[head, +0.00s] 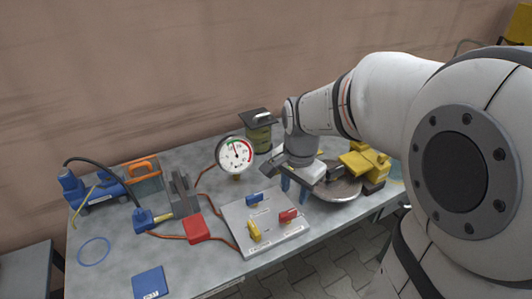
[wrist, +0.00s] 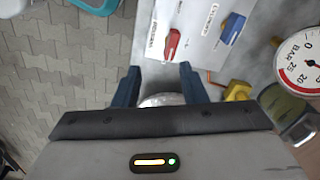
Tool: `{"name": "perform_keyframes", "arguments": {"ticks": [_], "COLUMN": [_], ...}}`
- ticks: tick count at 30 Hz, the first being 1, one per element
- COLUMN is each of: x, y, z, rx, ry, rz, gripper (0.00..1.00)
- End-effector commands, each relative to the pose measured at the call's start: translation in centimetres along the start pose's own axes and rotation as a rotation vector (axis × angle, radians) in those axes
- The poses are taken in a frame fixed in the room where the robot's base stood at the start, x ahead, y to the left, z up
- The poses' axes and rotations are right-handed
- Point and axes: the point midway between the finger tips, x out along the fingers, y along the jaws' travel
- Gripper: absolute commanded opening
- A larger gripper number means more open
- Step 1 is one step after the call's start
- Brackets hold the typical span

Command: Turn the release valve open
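A grey valve plate (head: 238,212) on the table carries a blue lever (head: 254,199), a red lever (head: 289,215) and a yellow lever (head: 254,231). Each has a small label that I cannot read, so I cannot tell which is the release valve. The wrist view shows the red lever (wrist: 172,44) and the blue lever (wrist: 232,29); the yellow one is out of its frame. My gripper (head: 294,190) is just right of the plate, behind the red lever. Its blue fingers are apart and empty in the wrist view (wrist: 158,76), touching no lever.
A round pressure gauge (head: 235,155) stands behind the plate, with an olive canister (head: 259,137) beyond it. A metal dish (head: 340,189) and a yellow object (head: 365,162) lie to the right. The front left tabletop is mostly clear.

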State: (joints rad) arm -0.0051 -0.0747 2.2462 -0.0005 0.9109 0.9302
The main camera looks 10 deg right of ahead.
Motion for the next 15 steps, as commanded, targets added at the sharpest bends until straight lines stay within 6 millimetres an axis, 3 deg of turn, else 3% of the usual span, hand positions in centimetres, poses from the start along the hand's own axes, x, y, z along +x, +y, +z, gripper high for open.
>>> {"name": "perform_keyframes", "arguments": {"ticks": [1,3,8,15], "x": [2.1,3.4,4.9,7.9], "y": [-0.8,-1.6,-2.5,-2.3], "z": [-0.6,-1.1,-1.8,-1.7], "rx": [0.082,0.182,0.311,0.331], "ry": [-0.012,-0.02,-0.028,-0.03], "rz": [0.017,0.032,0.052,0.057], "gripper": [0.38,0.38,0.38,0.38]}}
